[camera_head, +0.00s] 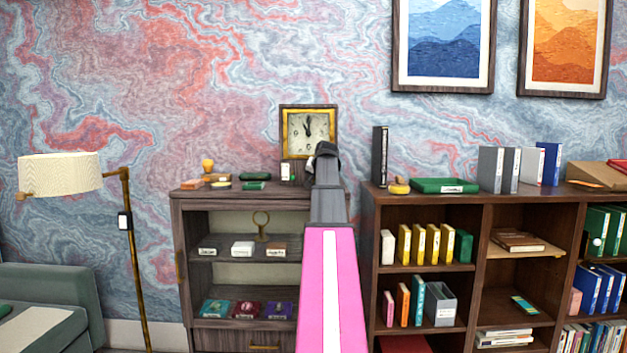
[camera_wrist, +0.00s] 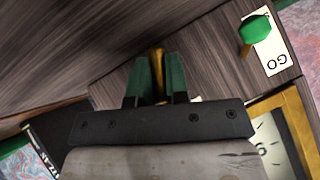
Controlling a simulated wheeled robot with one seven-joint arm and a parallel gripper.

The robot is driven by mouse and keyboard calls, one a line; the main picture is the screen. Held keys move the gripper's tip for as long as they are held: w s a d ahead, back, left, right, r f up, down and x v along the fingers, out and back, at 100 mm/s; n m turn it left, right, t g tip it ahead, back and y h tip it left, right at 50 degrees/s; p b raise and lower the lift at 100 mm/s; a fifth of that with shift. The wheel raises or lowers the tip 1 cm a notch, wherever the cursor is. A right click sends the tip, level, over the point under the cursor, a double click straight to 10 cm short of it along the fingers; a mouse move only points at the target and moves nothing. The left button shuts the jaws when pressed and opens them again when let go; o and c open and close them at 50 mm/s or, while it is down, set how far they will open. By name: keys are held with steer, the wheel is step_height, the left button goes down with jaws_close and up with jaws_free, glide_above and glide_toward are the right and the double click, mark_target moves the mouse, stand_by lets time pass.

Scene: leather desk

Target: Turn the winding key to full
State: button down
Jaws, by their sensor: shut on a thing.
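In the wrist view a brass piece (camera_wrist: 158,64), which looks like the winding key, stands between the green fingers of my gripper (camera_wrist: 157,78). The fingers are shut on it, one on each side, and they hide part of it. A green knob (camera_wrist: 256,29) sits beside a white "GO" label (camera_wrist: 266,54) on the dark wood. The gold-framed clock (camera_head: 308,128) stands on top of the dark cabinet in the head view. My gripper (camera_head: 325,150) is in front of the clock's lower right, and my arm hides what lies behind it.
Small items, including a green block (camera_head: 254,185) and a yellow-topped stamp (camera_head: 208,166), lie left of the clock on the cabinet top (camera_head: 187,193). A dark upright binder (camera_head: 380,157) and a green box (camera_head: 444,185) stand on the bookcase to the right.

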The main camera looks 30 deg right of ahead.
steer(key=m+t+y, duration=0.2)
steer(key=t+y, duration=0.1)
steer(key=shift+s+d+f+m, duration=0.1)
steer(key=shift+d+m, duration=0.05)
steer(key=shift+m, duration=0.15)
stand_by(0.5)
steer(key=c, duration=1.4)
jaws_free()
steer(key=v, duration=1)
steer(key=shift+s+d, duration=0.15)
steer(key=shift+s, duration=0.25)
